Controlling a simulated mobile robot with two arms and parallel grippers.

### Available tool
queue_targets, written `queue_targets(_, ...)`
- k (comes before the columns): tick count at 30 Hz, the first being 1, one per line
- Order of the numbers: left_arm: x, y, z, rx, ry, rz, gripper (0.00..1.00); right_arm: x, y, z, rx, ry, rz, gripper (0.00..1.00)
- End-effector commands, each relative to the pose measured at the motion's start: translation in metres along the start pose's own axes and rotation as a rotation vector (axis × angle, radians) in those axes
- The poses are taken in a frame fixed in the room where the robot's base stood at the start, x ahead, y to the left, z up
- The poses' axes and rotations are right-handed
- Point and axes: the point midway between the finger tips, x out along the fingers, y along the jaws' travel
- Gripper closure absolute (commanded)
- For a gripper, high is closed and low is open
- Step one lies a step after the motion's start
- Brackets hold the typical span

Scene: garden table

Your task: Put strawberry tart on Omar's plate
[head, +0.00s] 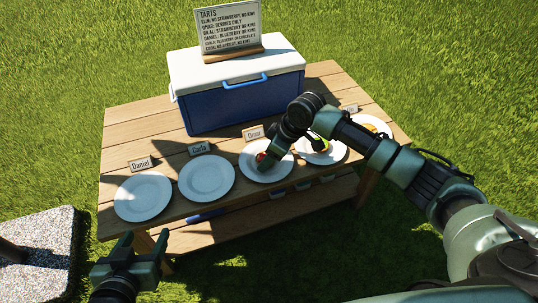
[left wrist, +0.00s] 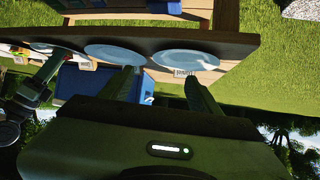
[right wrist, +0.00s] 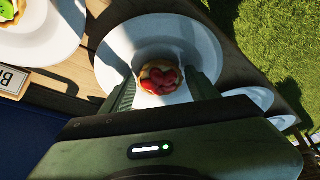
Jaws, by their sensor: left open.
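The strawberry tart (right wrist: 160,77), red fruit on a small pastry shell, rests on Omar's plate (right wrist: 112,62), a white round plate. In the right wrist view my right gripper (right wrist: 160,88) is open, one finger on each side of the tart, with plate showing in the gaps. My left gripper (head: 140,250) is open and empty in front of the table's left end.
Empty plates for Daniel (head: 143,197) and Carla (head: 207,179) are to the left. A plate with a green-topped tart (head: 320,144) and another plate are to the right. A blue cooler (head: 244,103) with a tart sign (head: 228,25) stands behind.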

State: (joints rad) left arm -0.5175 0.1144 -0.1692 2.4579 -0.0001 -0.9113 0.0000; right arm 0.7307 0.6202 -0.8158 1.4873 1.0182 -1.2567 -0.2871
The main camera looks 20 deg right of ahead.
Motion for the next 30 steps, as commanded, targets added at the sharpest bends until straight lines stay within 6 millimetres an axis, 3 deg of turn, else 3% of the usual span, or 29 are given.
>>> queue_targets(12, -0.001, 0.000, -0.001, 0.000, -0.001, -0.001, 0.38, -0.006, 0.000, -0.001, 0.000, 0.000, 0.001, 0.39)
queue_targets(20, -0.018, -0.007, 0.048, -0.004, -0.245, -0.015, 0.38, -0.037, 0.001, -0.002, -0.001, 0.000, 0.002, 0.39)
queue_targets(30, -0.066, -0.015, 0.115, -0.014, -0.607, -0.035, 0.38, -0.086, 0.001, -0.001, 0.001, 0.000, 0.001, 0.39)
